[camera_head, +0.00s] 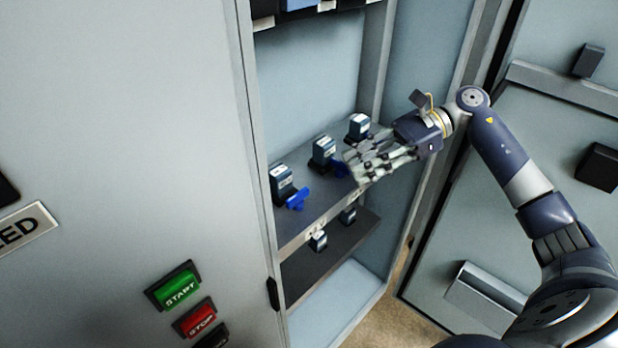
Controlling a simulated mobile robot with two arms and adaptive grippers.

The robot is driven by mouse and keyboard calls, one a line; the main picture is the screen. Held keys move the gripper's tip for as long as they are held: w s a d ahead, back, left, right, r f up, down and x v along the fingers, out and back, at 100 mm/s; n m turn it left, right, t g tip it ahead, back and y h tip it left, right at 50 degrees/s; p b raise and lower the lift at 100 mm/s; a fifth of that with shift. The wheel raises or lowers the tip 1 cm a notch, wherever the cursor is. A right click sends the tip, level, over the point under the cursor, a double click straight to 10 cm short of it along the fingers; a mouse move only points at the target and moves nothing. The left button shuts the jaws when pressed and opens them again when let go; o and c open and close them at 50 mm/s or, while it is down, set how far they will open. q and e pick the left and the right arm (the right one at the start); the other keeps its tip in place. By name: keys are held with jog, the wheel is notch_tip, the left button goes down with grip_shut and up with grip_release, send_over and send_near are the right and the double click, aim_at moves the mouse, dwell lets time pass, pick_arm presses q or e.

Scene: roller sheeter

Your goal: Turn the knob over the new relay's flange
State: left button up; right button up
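Three dark blue relays with pale labelled tops stand in a row on a grey shelf in the open cabinet: a near one (282,184), a middle one (323,153) and a far one (359,127). I cannot tell which is the new one. A bright blue knob (297,200) sits beside the near relay. A second blue knob (340,169) is beside the middle relay, partly hidden by my fingers. My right gripper (355,168) reaches in from the right, fingers apart, close to this second knob; contact is unclear. It hides the area before the far relay. My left gripper is out of view.
Smaller relays (318,241) sit at a lower dark ledge (330,258). The cabinet's left panel carries a green START button (174,287) and a red STOP button (196,319).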

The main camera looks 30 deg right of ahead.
jog(key=p, duration=0.2)
send_near(303, 195)
jog(key=x, duration=0.2)
jog(key=shift+a, duration=0.4)
jog(key=p+x, duration=0.1)
jog(key=x, duration=0.1)
jog(key=shift+w+a+f, duration=0.2)
jog(key=shift+a, duration=0.1)
jog(key=shift+p+x, duration=0.3)
jog(key=shift+x, duration=0.55)
jog(key=shift+f, duration=0.2)
jog(key=shift+c, duration=0.2)
grip_shut()
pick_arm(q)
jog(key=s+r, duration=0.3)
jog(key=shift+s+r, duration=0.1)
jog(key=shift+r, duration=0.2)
